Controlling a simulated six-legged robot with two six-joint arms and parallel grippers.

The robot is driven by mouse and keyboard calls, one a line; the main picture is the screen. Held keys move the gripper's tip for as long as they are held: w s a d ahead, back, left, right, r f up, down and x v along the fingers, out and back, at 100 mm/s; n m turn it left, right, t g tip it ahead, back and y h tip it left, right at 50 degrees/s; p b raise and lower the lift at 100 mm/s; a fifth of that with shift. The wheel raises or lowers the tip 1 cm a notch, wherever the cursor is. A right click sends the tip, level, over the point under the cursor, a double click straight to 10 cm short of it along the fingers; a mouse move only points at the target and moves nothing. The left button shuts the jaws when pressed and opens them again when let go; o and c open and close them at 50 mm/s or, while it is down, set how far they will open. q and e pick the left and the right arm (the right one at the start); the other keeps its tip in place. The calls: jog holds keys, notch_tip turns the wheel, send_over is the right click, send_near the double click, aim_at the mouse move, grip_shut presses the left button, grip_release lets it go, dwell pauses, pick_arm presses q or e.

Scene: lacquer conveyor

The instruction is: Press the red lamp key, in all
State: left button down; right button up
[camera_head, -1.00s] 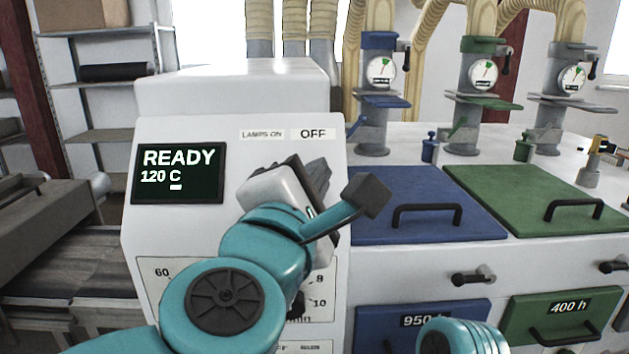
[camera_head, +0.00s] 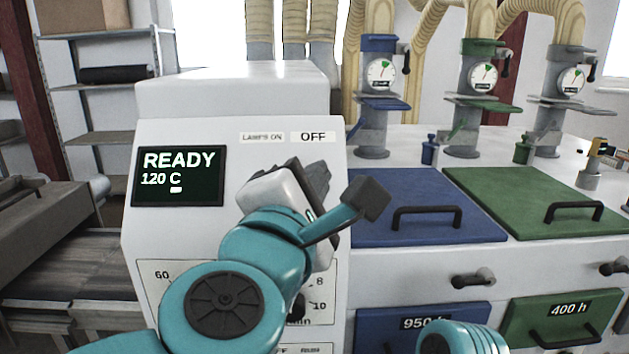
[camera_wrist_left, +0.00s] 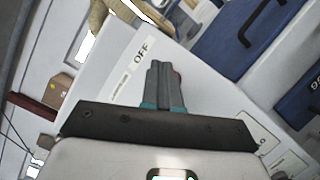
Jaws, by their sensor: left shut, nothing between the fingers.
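My left gripper (camera_head: 316,176) is shut and empty, with its fingers up against or just in front of the white control panel (camera_head: 180,235), below the "LAMPS ON" and "OFF" labels (camera_head: 313,137). In the left wrist view the shut fingers (camera_wrist_left: 160,68) point at the panel below "OFF" (camera_wrist_left: 142,50). A sliver of the red lamp key (camera_wrist_left: 178,76) shows beside the fingertips; the rest is hidden behind them. In the head view my gripper covers the key. I cannot tell whether the fingers touch it. My right gripper is out of view.
A dark display (camera_head: 179,175) on the panel reads READY, 120 C. Blue (camera_head: 400,190) and green (camera_head: 530,195) lids with black handles lie to the right. A scale with numbers and a black knob (camera_head: 297,306) sits below my gripper.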

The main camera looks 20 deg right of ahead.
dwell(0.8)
pick_arm(q)
jog(key=shift+w+d+f, duration=0.15)
jog(key=shift+w+f, duration=0.15)
jog(key=shift+w, duration=0.1)
jog(key=shift+w+f+b, duration=0.3)
jog(key=shift+f+b, duration=0.05)
jog(key=shift+b, duration=0.2)
dwell(0.7)
jog(key=shift+r, duration=0.15)
jog(key=shift+s+r+p, duration=0.3)
jog(key=shift+s+p, duration=0.05)
jog(key=shift+p, duration=0.05)
jog(key=shift+s+r, duration=0.15)
jog(key=shift+s, duration=0.25)
jog(key=shift+w, duration=0.1)
